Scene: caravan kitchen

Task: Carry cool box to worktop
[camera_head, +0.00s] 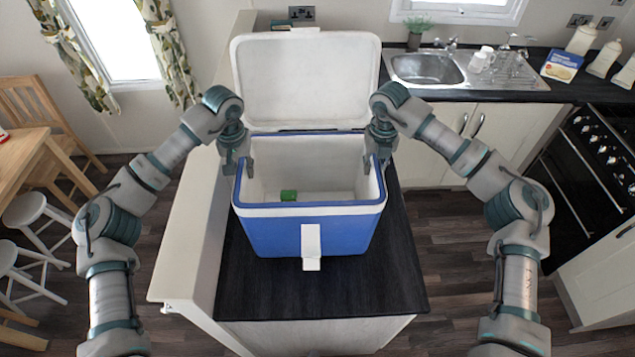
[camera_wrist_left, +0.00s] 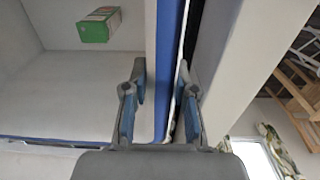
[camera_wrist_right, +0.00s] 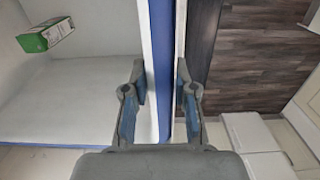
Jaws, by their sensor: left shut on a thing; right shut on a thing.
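The blue and white cool box (camera_head: 310,232) is upright over the dark worktop (camera_head: 330,290), its white lid (camera_head: 306,80) open and tilted back. I cannot tell whether its base touches the worktop. A small green carton (camera_head: 288,195) lies inside; it also shows in the left wrist view (camera_wrist_left: 99,25) and the right wrist view (camera_wrist_right: 46,35). My left gripper (camera_head: 240,168) is shut on the box's left side wall, one finger inside and one outside. My right gripper (camera_head: 378,165) is shut on the right side wall the same way.
A pale raised panel (camera_head: 185,240) runs along the worktop's left edge. Bare worktop lies in front of the box. Behind right are a sink (camera_head: 428,67), mugs (camera_head: 482,60) and a blue-white box (camera_head: 562,65). A cooker (camera_head: 590,170) stands right; stools (camera_head: 38,212) and a table (camera_head: 18,160) stand left.

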